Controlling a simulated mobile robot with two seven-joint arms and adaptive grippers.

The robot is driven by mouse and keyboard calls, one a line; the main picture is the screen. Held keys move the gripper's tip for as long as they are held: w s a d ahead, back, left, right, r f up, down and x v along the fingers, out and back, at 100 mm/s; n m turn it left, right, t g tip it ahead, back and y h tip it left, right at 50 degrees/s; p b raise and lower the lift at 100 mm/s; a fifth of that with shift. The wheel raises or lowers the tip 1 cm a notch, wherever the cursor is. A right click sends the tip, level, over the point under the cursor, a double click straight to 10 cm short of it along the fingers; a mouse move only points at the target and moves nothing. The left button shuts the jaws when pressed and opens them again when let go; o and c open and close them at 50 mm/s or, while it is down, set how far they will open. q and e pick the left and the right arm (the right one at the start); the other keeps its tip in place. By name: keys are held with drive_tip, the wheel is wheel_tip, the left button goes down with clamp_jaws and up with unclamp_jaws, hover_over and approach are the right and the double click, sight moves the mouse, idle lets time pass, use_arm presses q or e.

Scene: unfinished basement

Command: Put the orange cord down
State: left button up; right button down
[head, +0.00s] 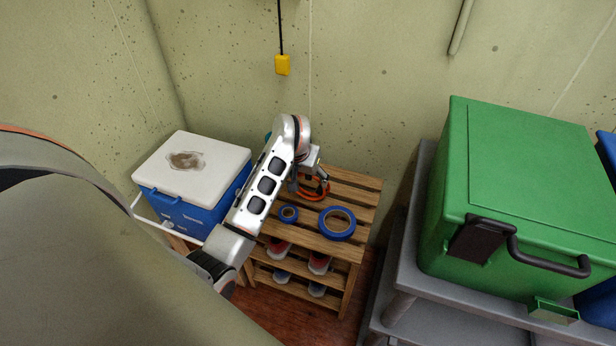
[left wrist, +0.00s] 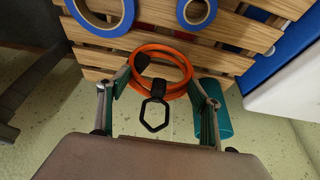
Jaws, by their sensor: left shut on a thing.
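The orange cord (head: 316,194) is a small coil at the back of the slatted wooden rack's top (head: 345,185). In the left wrist view the coil (left wrist: 165,47) lies between the two fingers, with a black hexagonal loop (left wrist: 155,113) hanging from it. My left gripper (head: 318,180) is shut on the cord; its fingers (left wrist: 160,78) stand either side of the coil. I cannot tell whether the coil touches the slats. The gripper hides part of it in the head view. My right gripper is not in view.
A large blue tape roll (head: 337,209) and a small one (head: 289,213) lie on the rack near the cord. A teal thing (left wrist: 213,108) is beside the right finger. A blue-and-white cooler (head: 205,160) stands left; a green box (head: 535,160) stands right. Shoes fill lower shelves.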

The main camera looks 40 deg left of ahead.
use_arm(q)
drive_tip(key=shift+f, duration=0.1)
drive_tip(key=o, duration=1.1)
drive_tip(key=shift+o, duration=1.2)
